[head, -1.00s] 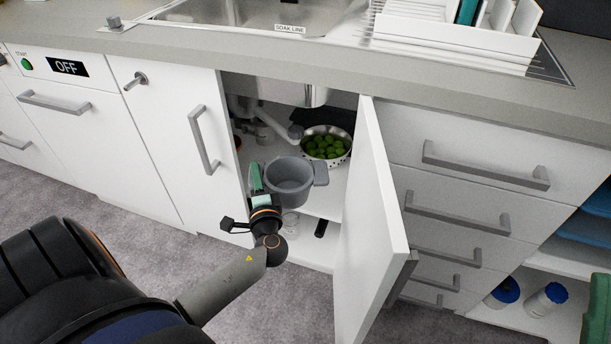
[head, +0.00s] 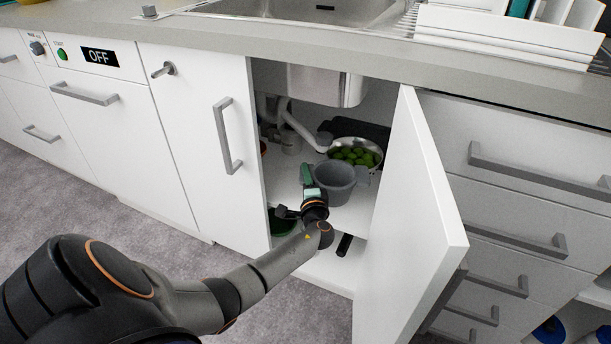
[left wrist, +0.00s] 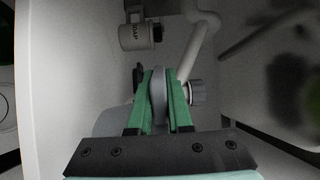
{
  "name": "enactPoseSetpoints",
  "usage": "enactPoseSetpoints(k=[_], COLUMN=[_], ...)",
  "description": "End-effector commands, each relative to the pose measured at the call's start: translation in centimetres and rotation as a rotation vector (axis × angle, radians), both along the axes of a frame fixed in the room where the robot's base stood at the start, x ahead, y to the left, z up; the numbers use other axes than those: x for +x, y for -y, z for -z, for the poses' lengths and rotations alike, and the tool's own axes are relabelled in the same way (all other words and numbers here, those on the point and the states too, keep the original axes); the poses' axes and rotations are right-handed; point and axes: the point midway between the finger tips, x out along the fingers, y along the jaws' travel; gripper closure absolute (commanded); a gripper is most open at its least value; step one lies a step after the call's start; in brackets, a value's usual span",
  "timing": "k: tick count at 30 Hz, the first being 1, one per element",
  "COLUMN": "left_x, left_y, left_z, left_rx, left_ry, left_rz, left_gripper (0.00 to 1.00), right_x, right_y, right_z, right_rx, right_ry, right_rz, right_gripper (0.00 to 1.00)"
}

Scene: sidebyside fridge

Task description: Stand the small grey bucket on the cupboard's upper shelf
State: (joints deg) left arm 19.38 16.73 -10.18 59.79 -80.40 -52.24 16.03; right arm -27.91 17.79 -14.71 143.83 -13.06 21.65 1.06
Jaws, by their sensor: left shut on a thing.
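The small grey bucket (head: 334,184) is inside the open cupboard under the sink, at the upper shelf (head: 287,187), in the head view. It looks upright. I cannot tell whether its base touches the shelf. My left gripper (head: 308,178) reaches in from the front and is shut on the bucket's near-left side. In the left wrist view the green fingers (left wrist: 160,105) pinch a grey upright part of the bucket (left wrist: 158,92), and the rest of the bucket is mostly hidden. My right gripper is not in view.
A colander of green items (head: 356,153) stands behind the bucket to the right. Sink pipes (head: 300,125) and the basin hang above and behind. The open door (head: 425,210) bounds the right side. A dark green round thing (head: 281,222) sits on the lower level.

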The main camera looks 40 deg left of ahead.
Motion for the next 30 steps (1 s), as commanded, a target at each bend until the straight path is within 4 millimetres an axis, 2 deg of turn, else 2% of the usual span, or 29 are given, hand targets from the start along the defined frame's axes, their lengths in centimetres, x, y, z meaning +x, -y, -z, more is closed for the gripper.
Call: enactPoseSetpoints(k=[1,4,17,18,24,26,30], left_x=[0.0,0.0,0.0,-0.1,-0.1,-0.1,-0.1], left_y=[0.0,0.0,0.0,0.1,0.1,0.1,0.1], left_z=[1.4,2.7,3.0,3.3,3.3,3.3,3.3], left_rx=[0.000,-0.001,0.000,-0.001,-0.001,-0.001,-0.001], left_ry=[0.001,0.001,0.001,-0.002,-0.002,-0.002,-0.002], left_rz=[0.000,-0.001,0.000,0.000,0.000,0.000,0.000], left_gripper=[1.00,1.00,1.00,0.80,0.58,0.53,0.53], right_x=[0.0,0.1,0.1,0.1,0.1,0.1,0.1], right_y=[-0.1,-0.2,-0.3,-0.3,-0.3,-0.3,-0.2], right_z=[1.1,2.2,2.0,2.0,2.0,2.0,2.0], right_rx=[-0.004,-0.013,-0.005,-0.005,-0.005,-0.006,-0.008], right_ry=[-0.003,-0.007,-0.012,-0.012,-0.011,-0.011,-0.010], right_rz=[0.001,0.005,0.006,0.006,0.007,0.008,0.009], right_gripper=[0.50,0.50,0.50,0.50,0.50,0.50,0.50])
